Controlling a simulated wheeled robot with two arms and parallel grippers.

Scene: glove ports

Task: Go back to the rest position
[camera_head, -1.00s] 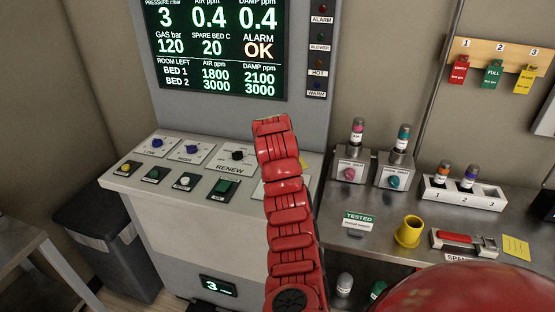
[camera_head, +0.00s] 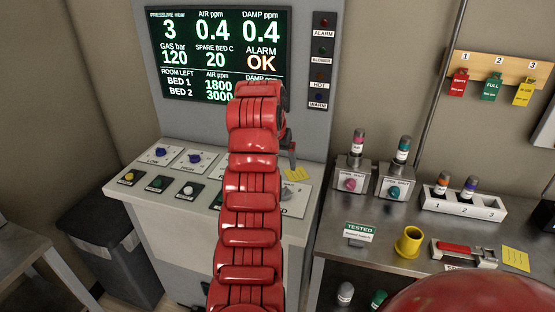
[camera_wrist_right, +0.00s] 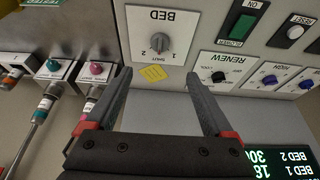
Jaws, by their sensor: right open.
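My right arm's red links rise through the middle of the head view and cover part of the console. Its right gripper (camera_head: 290,153) shows only in part there, beyond the arm and above the console's panel. In the right wrist view the two dark fingers of the right gripper (camera_wrist_right: 158,79) stand wide apart with nothing between them. Past them lies the BED dial plate (camera_wrist_right: 160,38), seen upside down, with a yellow note (camera_wrist_right: 153,73) at its edge. The gripper looks clear of the panel. My left gripper is not in view.
The console (camera_head: 140,195) carries knobs and buttons under a lit screen (camera_head: 215,30). On the steel bench (camera_head: 400,265) at right stand two bottle holders, a white rack (camera_head: 463,203), a yellow cup (camera_head: 408,242) and a red tool. A dark bin (camera_head: 105,255) stands at left.

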